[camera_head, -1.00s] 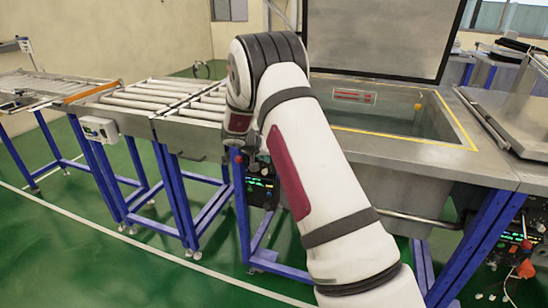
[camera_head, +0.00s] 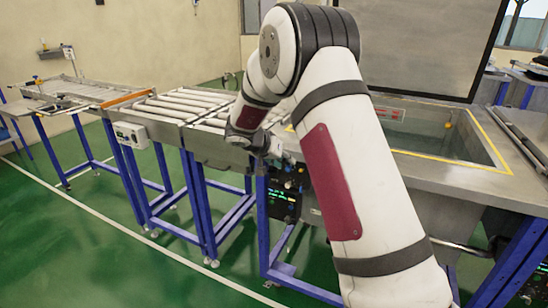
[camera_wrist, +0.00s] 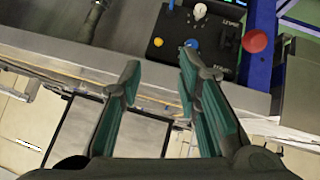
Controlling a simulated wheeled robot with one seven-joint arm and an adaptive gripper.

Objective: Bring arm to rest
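My arm fills the centre of the head view, bent at the elbow, with its far end hanging down in front of the metal tank unit. My gripper (camera_wrist: 158,80) shows in the wrist view with its two dark, green-padded fingers apart and nothing between them. In the wrist view it is near a dark control box (camera_wrist: 200,35) with a white knob, a blue button, a yellow button and a red button (camera_wrist: 255,41). I cannot tell whether the fingers touch anything. In the head view the gripper is mostly hidden by my arm.
An open tank (camera_head: 440,150) with a yellow-edged rim and a raised lid (camera_head: 425,45) stands behind my arm. A roller conveyor (camera_head: 185,105) on blue legs runs to the left, with a white box (camera_head: 130,135) on its side. Green floor (camera_head: 110,245) lies clear at front left.

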